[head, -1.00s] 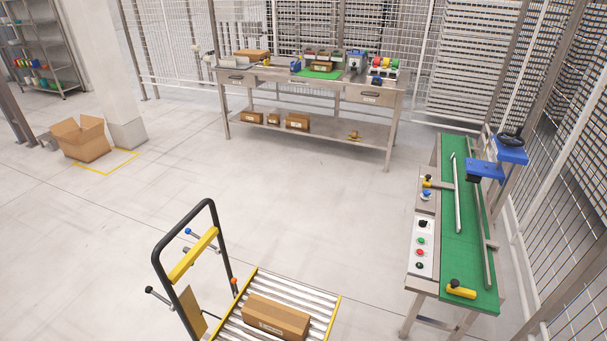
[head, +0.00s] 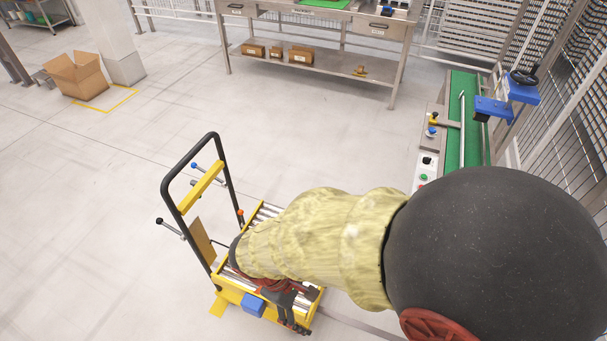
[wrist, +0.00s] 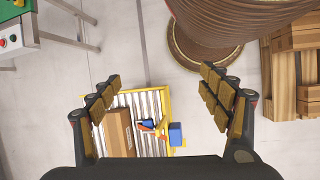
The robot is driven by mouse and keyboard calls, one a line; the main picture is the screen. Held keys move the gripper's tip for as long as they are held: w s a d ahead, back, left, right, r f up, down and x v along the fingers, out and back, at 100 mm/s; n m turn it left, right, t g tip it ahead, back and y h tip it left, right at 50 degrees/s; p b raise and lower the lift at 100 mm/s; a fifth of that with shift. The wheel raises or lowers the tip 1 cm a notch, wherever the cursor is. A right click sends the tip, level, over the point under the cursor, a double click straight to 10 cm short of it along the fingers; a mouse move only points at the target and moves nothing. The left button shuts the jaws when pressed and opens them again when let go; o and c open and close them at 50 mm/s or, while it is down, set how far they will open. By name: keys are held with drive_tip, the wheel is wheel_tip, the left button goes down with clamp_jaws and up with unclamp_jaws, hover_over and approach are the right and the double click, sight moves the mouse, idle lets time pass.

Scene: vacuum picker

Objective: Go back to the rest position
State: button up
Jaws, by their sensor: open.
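My gripper (wrist: 160,77) is open and empty in the wrist view, its padded fingers spread wide. It hangs above a yellow-framed roller cart (wrist: 152,101). A brown cardboard box (wrist: 120,131) lies on the cart's rollers, below the left finger and apart from it. In the head view my arm reaches across the cart (head: 231,287) and hides the box. The gripper (head: 292,309) shows only partly there, low over the cart's near end.
A conveyor bench with a green belt (head: 456,129) stands at the right, partly behind my arm. A steel workbench (head: 322,76) stands at the back. An open carton (head: 77,75) sits at the left. Wooden crates (wrist: 292,70) show in the wrist view.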

drive_tip(key=w+d+r+m+t+y, duration=0.1)
drive_tip(key=d+r+m, duration=0.5)
drive_tip(key=r, duration=0.6)
drive_tip(key=d+r+m+t+y, duration=0.3)
drive_tip(key=d+r+m+t, duration=0.2)
drive_tip(key=d+r, duration=0.6)
drive_tip(key=shift+w+r+m+y, duration=0.35)
drive_tip(key=shift+r+m+y, duration=0.05)
drive_tip(key=shift+m, duration=0.2)
drive_tip(key=shift+c, duration=0.5)
